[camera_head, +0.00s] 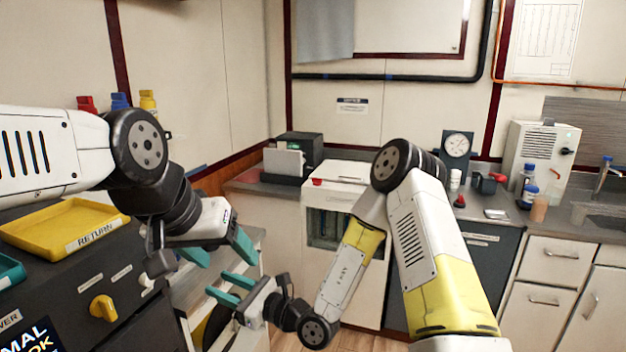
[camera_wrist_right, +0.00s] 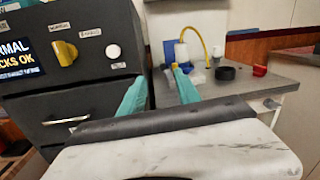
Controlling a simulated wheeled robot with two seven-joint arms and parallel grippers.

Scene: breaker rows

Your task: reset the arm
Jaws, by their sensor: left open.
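My left gripper (camera_head: 220,252) hangs from the left arm beside the dark control panel (camera_head: 60,270). Its teal fingers are apart and nothing shows between them. My right gripper (camera_head: 216,284) is just below it, pointing left towards the panel. Its teal fingers also show in the right wrist view (camera_wrist_right: 158,90), apart and with nothing held. The two grippers are close together in the head view; I cannot tell the gap in depth. The panel carries a yellow knob (camera_head: 103,307) and a small white knob (camera_head: 147,281). Neither gripper visibly touches them.
A counter with a white cabinet (camera_head: 345,250) stands at the back. A gauge (camera_head: 457,146) and a white box (camera_head: 540,150) stand on the right counter.

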